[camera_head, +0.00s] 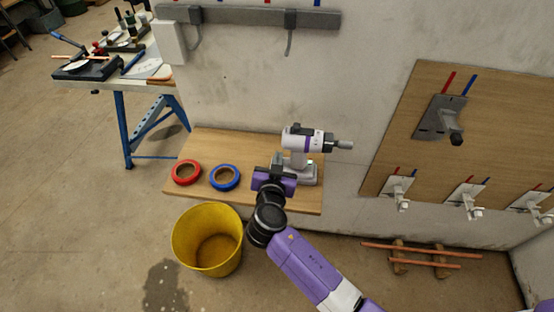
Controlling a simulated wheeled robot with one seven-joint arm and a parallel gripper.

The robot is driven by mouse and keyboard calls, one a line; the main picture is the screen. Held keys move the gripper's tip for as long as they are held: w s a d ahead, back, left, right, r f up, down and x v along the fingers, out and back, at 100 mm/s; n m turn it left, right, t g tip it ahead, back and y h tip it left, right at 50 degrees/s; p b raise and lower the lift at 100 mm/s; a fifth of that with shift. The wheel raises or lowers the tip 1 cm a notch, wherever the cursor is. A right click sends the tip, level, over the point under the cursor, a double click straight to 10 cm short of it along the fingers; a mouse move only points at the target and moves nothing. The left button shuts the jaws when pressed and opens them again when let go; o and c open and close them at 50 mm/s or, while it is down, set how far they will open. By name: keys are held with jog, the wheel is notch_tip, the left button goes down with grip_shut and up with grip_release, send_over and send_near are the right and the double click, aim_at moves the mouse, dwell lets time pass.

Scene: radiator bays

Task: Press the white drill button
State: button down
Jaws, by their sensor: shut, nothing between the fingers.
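A white drill (302,140) with a purple band and a grey chuck stands upright on a wooden shelf (210,147). Its chuck points right and its base is a grey block. My gripper (277,171) is in front of the drill, at the lower left of its handle, with fingers shut and empty. I cannot tell whether it touches the drill. No white button can be made out on the drill; the gripper hides part of its lower front.
A red tape roll (186,172) and a blue tape roll (224,178) lie on the shelf left of my gripper. A yellow bucket (207,240) stands on the floor below. A wooden wall panel (395,150) with brackets is at right. A cluttered workbench (117,82) is at back left.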

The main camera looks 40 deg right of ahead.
jog(key=shift+w+a+f, duration=0.1)
jog(key=shift+f, duration=0.6)
jog(key=shift+f, duration=0.15)
